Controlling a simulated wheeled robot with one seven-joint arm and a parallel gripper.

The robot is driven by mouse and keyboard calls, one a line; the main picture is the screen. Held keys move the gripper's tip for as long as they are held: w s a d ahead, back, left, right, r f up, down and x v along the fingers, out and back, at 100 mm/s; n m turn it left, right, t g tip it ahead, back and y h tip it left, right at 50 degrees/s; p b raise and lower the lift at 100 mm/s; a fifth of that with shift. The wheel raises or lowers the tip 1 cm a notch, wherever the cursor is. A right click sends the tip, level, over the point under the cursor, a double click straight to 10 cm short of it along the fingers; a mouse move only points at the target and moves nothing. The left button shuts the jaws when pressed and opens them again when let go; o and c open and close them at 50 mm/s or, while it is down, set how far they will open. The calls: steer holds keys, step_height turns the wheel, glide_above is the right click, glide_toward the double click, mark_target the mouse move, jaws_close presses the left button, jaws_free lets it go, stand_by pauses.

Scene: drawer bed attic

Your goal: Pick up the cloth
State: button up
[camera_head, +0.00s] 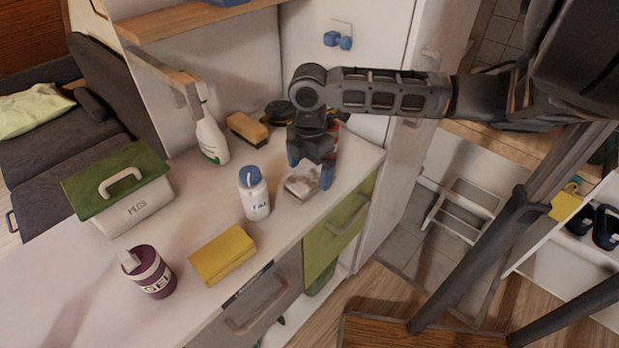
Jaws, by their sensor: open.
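A small folded cloth (301,186), whitish with brown-grey patches, lies on the white countertop near its right end. My gripper (310,178) points down over the cloth, with its blue-tipped fingers apart on either side of it. The gripper is open. The fingers and palm hide part of the cloth's far side. I cannot tell whether the fingertips touch the cloth or the counter.
A white bottle with a blue cap (254,193) stands left of the cloth. A spray bottle (211,137), a brush (247,128) and a dark round object (278,112) are behind.

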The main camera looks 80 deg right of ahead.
step_height(320, 180, down, 2)
steer(key=shift+f, duration=0.15)
steer(key=shift+c, duration=0.3)
steer(key=c, duration=1)
steer(key=shift+o, duration=0.2)
